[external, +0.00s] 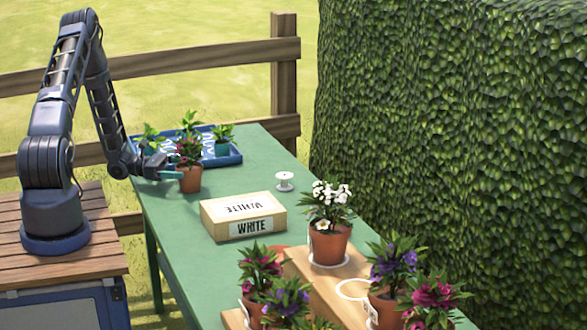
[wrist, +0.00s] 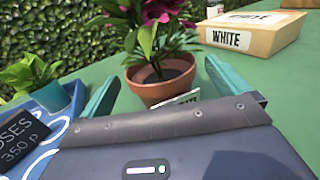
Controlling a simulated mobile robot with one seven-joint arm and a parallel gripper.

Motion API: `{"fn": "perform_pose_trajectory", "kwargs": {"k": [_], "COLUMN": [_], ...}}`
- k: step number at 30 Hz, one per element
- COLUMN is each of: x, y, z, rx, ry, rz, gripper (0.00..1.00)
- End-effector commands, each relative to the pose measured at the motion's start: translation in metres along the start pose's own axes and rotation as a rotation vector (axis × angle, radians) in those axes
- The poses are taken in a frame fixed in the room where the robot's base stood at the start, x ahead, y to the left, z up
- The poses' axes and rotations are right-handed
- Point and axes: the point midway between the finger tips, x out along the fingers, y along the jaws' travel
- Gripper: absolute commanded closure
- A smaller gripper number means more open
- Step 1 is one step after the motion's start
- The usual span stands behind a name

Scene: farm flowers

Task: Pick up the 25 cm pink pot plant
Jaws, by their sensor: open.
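A plant with deep pink flowers in a terracotta pot (external: 189,180) stands upright on the green table, by the blue tray. In the wrist view the same pot (wrist: 158,90) is straight ahead, with a partly hidden white label low on its front. My gripper (external: 166,174) is low beside the pot. In the wrist view its teal fingers (wrist: 161,74) are apart, one on each side of the pot, with gaps visible. I cannot tell how far they reach around it. Other deep pink plants (external: 434,297) (external: 259,270) stand at the near end.
A blue tray (external: 234,159) with small potted plants is close by the pot. A box marked WHITE (external: 243,216), a white spool (external: 284,181) and a white-flowered plant (external: 329,240) on a wooden stand are farther along the table (external: 165,215). A hedge borders the right.

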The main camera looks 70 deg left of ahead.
Motion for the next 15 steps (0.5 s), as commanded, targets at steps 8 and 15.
{"fn": "perform_pose_trajectory", "kwargs": {"k": [8,15], "x": [0.029,0.029], "y": [0.000,0.000], "z": [-0.001,-0.001], "rx": [0.000,0.000], "ry": [0.000,0.000], "rz": [-0.001,0.000], "gripper": [0.00,0.12]}}
